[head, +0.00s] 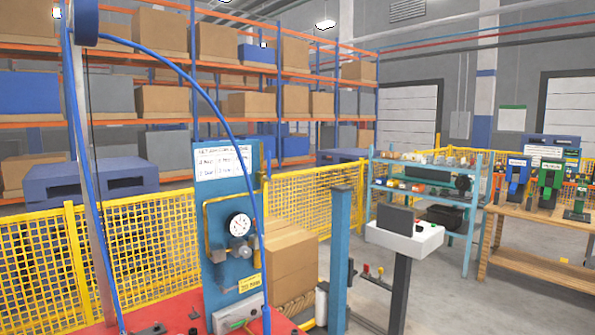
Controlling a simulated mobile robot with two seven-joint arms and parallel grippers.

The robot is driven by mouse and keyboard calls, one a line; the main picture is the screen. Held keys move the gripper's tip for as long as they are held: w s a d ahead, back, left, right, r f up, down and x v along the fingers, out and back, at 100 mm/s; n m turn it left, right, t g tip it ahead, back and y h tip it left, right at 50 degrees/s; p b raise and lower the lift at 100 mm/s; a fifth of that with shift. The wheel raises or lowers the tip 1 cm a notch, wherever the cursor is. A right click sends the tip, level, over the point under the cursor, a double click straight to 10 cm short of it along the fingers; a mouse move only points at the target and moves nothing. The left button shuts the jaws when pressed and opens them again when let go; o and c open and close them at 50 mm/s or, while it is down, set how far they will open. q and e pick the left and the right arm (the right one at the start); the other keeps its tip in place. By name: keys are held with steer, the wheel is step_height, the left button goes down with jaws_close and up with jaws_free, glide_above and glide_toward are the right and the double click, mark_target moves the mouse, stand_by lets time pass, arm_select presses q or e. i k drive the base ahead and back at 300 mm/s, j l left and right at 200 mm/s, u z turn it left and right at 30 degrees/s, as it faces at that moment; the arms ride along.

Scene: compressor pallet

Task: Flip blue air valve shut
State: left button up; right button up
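A blue upright panel (215,290) stands at the lower middle. It carries a round white pressure gauge (238,224), a yellow pipe and, below the gauge, a grey metal fitting (240,251). A blue air valve handle cannot be told apart from the blue panel at this size, so I cannot tell its position. A blue hose (214,100) arcs from the reel (86,22) at the upper left and passes down in front of the panel. Neither of my grippers is in view.
Yellow mesh fencing (140,243) runs behind the panel. Stacked cardboard boxes (290,262) stand just right of it. A blue post (340,250) and a control box on a stand (404,234) are further right. A shelf and workbench stand beyond, with open floor between.

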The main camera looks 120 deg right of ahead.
mark_target(269, 177)
steer(key=z, duration=3.85)
steer(key=i+l, duration=2.2)
steer(key=i+l+z, duration=0.05)
steer(key=l, duration=0.05)
